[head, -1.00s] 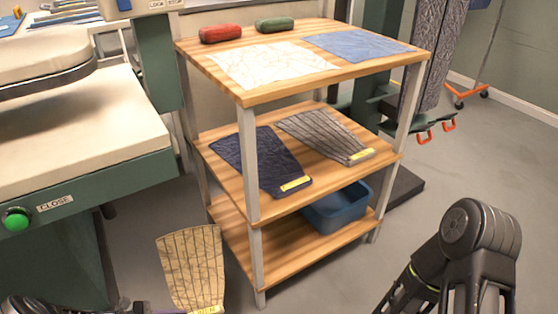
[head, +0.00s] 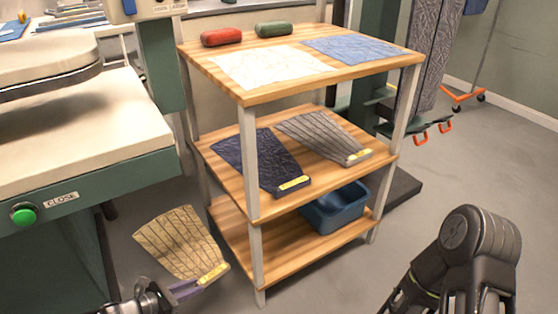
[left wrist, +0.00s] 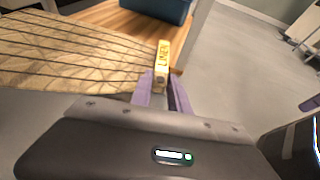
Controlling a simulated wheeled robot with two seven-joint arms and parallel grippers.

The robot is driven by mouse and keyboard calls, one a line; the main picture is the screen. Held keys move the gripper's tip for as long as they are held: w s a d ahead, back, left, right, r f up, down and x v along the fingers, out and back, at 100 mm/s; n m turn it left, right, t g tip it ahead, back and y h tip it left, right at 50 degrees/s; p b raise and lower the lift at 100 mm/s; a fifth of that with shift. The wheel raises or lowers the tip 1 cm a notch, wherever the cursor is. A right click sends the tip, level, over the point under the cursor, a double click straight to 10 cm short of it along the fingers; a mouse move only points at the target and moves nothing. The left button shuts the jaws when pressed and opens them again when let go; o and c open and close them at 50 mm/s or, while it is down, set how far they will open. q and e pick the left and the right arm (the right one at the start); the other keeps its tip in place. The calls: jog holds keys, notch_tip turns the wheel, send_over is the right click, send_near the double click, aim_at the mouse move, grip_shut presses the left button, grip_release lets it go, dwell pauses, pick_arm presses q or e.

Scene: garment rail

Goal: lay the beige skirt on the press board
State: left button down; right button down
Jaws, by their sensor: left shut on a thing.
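The beige skirt (head: 178,242) has dark pleat lines and a yellow label at its waistband. It is held in the air at the lower left of the head view, left of the shelf's lower tiers. My left gripper (head: 190,288) is shut on the waistband end. In the left wrist view the purple fingers (left wrist: 163,92) pinch the waistband by the "LINEN" label, and the skirt (left wrist: 75,55) spreads to the left. The press board (head: 75,125) is the pale padded surface at the left, above a green press body. My right arm shows at the lower right, its fingertips out of frame.
A wooden shelf unit (head: 246,152) stands centre, with white and blue cloths on top. A navy skirt (head: 252,158) and a grey skirt (head: 318,135) lie on its middle tier. A blue bin (head: 336,208) sits below. The press's upper head (head: 45,66) overhangs the board.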

pick_arm(q)
jog(key=w+d+r+n+t+y, duration=0.1)
jog(key=d+r+n+y, duration=0.1)
jog(key=r, duration=0.7)
jog(key=w+d+r+n+t+y, duration=0.1)
jog(key=r+n+y, duration=0.3)
jog(key=r, duration=0.5)
jog(key=w+d+r+n+t+y, duration=0.2)
jog(key=w+d+r+n+y, duration=0.1)
jog(key=r, duration=0.6)
jog(key=shift+w+d+r+y, duration=0.15)
jog(key=shift+d+r+y, duration=0.15)
jog(key=shift+r+y, duration=0.1)
